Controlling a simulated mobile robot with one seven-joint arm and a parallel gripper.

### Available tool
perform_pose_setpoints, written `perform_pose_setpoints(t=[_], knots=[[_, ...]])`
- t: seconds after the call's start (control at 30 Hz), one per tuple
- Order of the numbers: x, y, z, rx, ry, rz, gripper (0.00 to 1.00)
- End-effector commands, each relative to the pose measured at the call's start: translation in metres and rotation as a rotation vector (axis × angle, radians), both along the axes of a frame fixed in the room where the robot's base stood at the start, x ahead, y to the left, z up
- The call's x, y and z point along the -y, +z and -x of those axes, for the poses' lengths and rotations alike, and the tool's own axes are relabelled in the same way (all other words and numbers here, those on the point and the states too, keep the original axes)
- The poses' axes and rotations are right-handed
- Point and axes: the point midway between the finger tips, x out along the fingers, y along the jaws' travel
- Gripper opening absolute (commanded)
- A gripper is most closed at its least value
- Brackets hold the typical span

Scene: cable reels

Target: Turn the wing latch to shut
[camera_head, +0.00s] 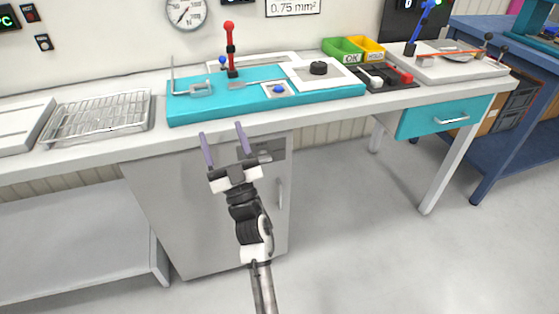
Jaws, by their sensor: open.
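My gripper (225,145) is open and empty. Its two purple fingers point up toward the workbench, in front of the grey cabinet and below the bench's front edge. The teal board (200,112) lies on the bench beyond the fingertips. No part is clearly recognisable as the wing latch. A small blue knob (278,89) sits on a pale plate in the board, and a black round knob (318,68) sits on a white plate at its right. A darker grey panel (273,147) on the cabinet is partly covered by my gripper, and its details are too small to tell.
A red-handled lever (230,50) stands upright on the board, with a grey bent bracket (190,90) to its left. A wire rack (98,115) lies farther left. Green (342,48) and yellow bins (368,48) stand behind. The cabinet (210,210) has a vertical handle (281,193).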

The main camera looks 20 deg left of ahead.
Motion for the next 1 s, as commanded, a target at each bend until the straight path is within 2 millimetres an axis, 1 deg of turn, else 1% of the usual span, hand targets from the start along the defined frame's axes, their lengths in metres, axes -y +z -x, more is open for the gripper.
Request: perform_pose_setpoints(t=[0.03, 0.07, 0.1, 0.2, 0.3, 0.33, 0.4, 0.5, 0.57, 0.67, 1.0], knots=[[0.021, -0.053, -0.021, -0.082, -0.039, 0.052, 0.61], [0.032, -0.079, -0.029, -0.123, -0.053, 0.078, 0.61], [0.046, -0.112, -0.037, -0.177, -0.068, 0.107, 0.61], [0.078, -0.18, -0.044, -0.287, -0.091, 0.166, 0.61], [0.1, -0.222, -0.044, -0.361, -0.104, 0.199, 0.61], [0.104, -0.23, -0.044, -0.376, -0.106, 0.205, 0.61], [0.109, -0.24, -0.044, -0.396, -0.108, 0.214, 0.61], [0.108, -0.241, -0.048, -0.403, -0.108, 0.216, 0.61], [0.104, -0.238, -0.053, -0.4, -0.106, 0.215, 0.61], [0.096, -0.23, -0.066, -0.399, -0.107, 0.215, 0.61], [0.058, -0.202, -0.121, -0.397, -0.105, 0.213, 0.61]])
